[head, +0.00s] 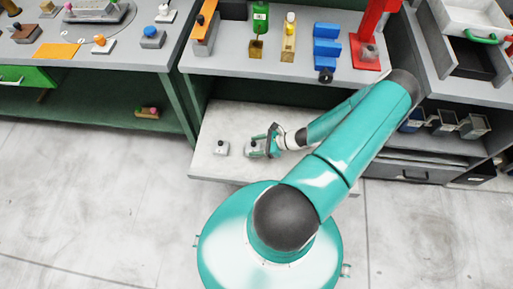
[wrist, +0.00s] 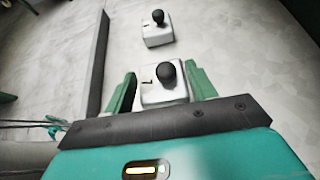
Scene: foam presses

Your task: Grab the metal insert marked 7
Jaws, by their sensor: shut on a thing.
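Two small light-grey blocks with round black knobs stand on the pale low shelf. One block (wrist: 165,91) is between the green fingers of my gripper (wrist: 162,88) in the wrist view, and my gripper is shut on it. In the head view my gripper (head: 262,147) is over the same block, which it partly hides. The other block (wrist: 157,33) stands free a short way off; it also shows in the head view (head: 221,149) to the left. Each block has a small mark on top, too small to read, so I cannot tell which is marked 7.
The pale shelf (head: 215,125) is bare around the blocks. A grey bench (head: 270,66) above it carries a green, a yellow, a blue and a red fixture (head: 367,45). A dark bar (wrist: 97,65) runs left of the blocks in the wrist view. Grey bins (head: 474,126) stand at the right.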

